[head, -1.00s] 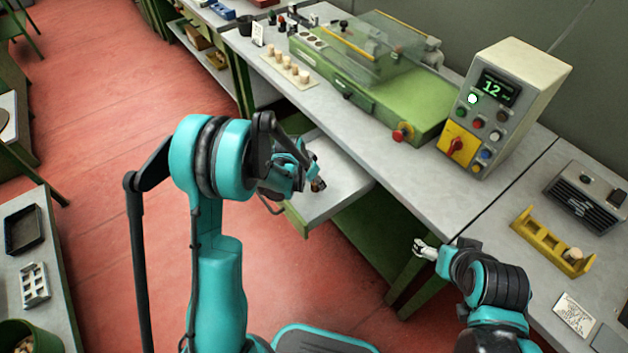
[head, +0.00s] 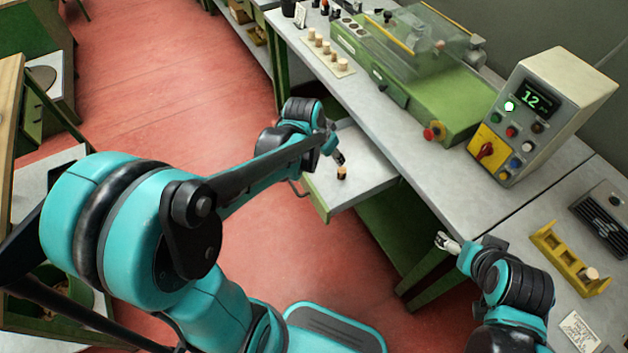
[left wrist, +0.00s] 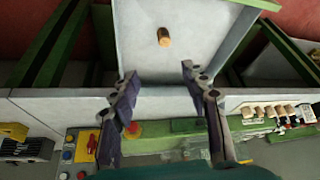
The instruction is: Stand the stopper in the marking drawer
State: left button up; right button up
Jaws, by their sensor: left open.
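A brown cork stopper (head: 342,172) stands, apparently upright, on the grey floor of the pulled-out drawer (head: 352,152). In the left wrist view the stopper (left wrist: 164,37) shows on the bare drawer floor (left wrist: 200,50), clear of the walls. My left gripper (head: 339,159) is just behind the stopper in the head view. In the left wrist view my left gripper (left wrist: 157,80) has its fingers wide apart, with nothing between them and the stopper beyond the tips. My right gripper (head: 442,240) is by the bench's front edge; its fingers are too small to read.
A green machine (head: 420,85) and a control box (head: 540,110) reading 12 stand on the bench. Several pale stoppers (head: 327,50) stand in a row on a board. A yellow rack (head: 568,260) holding a pale stopper lies at right. The drawer floor around the stopper is free.

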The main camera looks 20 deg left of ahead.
pick_arm(q)
jog(key=s+r+n+t, duration=0.1)
jog(key=s+r, duration=0.2)
jog(key=s, duration=0.5)
jog(key=s+r+n+t+y, duration=0.1)
jog(key=s+r+n, duration=0.1)
jog(key=s, duration=0.6)
jog(key=shift+d+r+n, duration=0.3)
jog(key=shift+d+r, duration=0.15)
jog(key=shift+r, duration=0.05)
